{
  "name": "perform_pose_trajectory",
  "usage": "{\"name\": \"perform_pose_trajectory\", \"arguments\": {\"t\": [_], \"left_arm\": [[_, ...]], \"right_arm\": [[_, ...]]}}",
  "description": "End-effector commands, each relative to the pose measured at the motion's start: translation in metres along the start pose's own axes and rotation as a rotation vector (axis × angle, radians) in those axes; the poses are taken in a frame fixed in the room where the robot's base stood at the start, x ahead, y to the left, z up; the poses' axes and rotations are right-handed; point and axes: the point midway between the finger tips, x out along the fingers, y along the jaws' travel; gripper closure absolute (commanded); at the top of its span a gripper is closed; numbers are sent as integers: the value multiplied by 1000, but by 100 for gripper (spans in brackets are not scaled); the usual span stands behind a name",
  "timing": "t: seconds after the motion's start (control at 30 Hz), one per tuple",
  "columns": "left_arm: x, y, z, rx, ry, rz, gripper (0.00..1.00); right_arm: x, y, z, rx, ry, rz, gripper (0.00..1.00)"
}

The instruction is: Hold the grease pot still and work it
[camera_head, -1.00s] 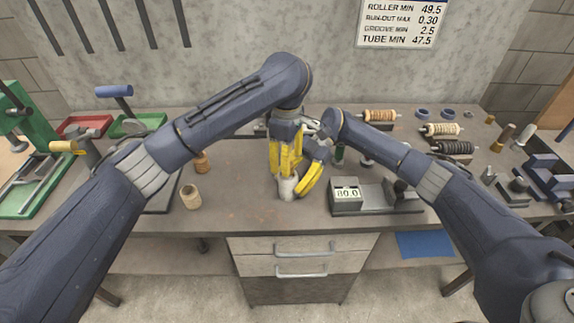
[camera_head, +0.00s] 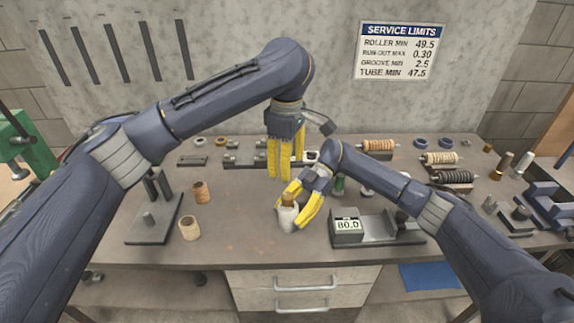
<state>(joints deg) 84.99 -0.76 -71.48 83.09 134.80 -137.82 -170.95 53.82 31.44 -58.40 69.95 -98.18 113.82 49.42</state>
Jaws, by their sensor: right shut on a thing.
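The grease pot (camera_head: 288,219) is a small pale pot near the front middle of the bench, with a brown top (camera_head: 289,199). It stands roughly upright. My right gripper (camera_head: 296,208) is shut on it, with yellow fingers on its left and right sides that hide part of it. My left gripper (camera_head: 284,176) is above and slightly behind the pot, pointing down. Its yellow fingers hang apart with nothing seen between them, clear of the brown top.
Two tan cylinders (camera_head: 190,228) and a dark stand (camera_head: 150,222) are to the left. Wound rollers (camera_head: 440,159) lie at the back right. Bare bench lies between the pot and the cylinders.

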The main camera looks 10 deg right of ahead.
Motion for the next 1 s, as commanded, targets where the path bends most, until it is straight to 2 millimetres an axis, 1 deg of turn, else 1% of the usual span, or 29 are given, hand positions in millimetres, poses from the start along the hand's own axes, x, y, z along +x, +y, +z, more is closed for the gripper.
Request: {"name": "perform_pose_trajectory", "arguments": {"t": [0.17, 0.2, 0.4, 0.43, 0.67, 0.77, 0.87, 1.0], "left_arm": [[0, 0, 0, 0, 0, 0, 48], [0, 0, 0, 0, 0, 0, 48], [0, 0, 0, 0, 0, 0, 48], [0, 0, 0, 0, 0, 0, 48], [0, 0, 0, 0, 0, 0, 48], [0, 0, 0, 0, 0, 0, 48], [0, 0, 0, 0, 0, 0, 48], [0, 0, 0, 0, 0, 0, 48]], "right_arm": [[0, 0, -1, -1, 1, 0, 66], [0, 0, -1, -1, 1, 0, 48], [0, 0, 0, 0, 0, 0, 25], [0, 0, 0, 0, 0, 0, 24], [-1, 0, 0, 0, 0, 0, 24], [-5, 0, 0, 1, -1, 1, 24], [-16, 0, 0, 1, -3, 2, 24], [-40, 1, 0, 2, -4, 3, 24]]}}
